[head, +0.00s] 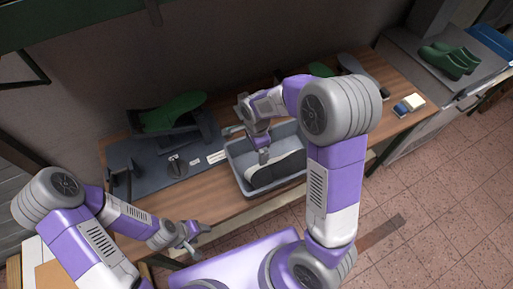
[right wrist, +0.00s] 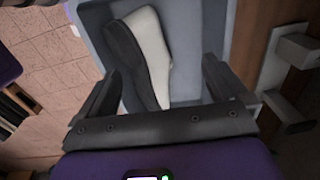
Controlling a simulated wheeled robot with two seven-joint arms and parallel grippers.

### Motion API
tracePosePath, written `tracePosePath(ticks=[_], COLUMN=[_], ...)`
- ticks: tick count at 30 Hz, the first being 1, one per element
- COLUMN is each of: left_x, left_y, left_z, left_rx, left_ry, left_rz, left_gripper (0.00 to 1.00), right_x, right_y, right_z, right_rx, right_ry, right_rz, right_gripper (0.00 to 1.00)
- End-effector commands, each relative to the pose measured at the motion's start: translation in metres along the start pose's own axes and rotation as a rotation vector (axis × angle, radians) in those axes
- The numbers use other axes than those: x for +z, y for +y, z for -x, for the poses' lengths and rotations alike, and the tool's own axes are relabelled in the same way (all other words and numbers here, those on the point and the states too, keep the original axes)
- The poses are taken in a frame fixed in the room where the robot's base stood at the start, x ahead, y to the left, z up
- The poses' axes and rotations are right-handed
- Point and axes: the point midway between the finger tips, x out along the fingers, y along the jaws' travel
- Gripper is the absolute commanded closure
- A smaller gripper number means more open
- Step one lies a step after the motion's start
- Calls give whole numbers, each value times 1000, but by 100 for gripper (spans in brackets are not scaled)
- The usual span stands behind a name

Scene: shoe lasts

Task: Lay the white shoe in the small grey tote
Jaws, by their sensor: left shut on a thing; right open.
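The white shoe (head: 277,170) lies on its side inside the small grey tote (head: 272,193), its dark sole showing. The right wrist view shows the shoe (right wrist: 150,45), half white and half dark, within the tote (right wrist: 193,30). My right gripper (head: 264,153) is open above the shoe. In the right wrist view its two fingers (right wrist: 158,80) stand apart on either side of the shoe, with no clear grip. My left gripper (head: 194,235) is near the bench's front edge, apart from the tote. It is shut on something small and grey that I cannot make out.
A wooden bench (head: 225,205) carries a dark mat (head: 145,183) with tools. A green shoe last (head: 175,111) rests on a dark stand at the left. Green clogs (head: 449,60) sit on a grey cabinet at the right. A small blue-and-white item (head: 408,104) lies near the bench's right end.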

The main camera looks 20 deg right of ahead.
Motion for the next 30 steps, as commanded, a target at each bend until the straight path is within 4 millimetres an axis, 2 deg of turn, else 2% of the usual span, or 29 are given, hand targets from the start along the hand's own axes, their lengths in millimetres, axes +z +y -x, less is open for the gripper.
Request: tracePosePath(ticks=[2,15,20,30], left_x=[4,6,6,6], left_y=[-3,15,18,18], left_z=[-1,42,48,47], left_rx=[-11,-9,-8,-7], left_ry=[-18,-21,-20,-19], left_rz=[16,12,10,8], left_gripper=[48,48,48,48], right_x=[1,12,12,11], right_y=[0,0,0,0], right_z=[9,69,76,76], right_rx=[-2,-11,-11,-11], right_ry=[0,3,5,5], right_rz=[1,15,15,15], right_gripper=[0,0,0,0])
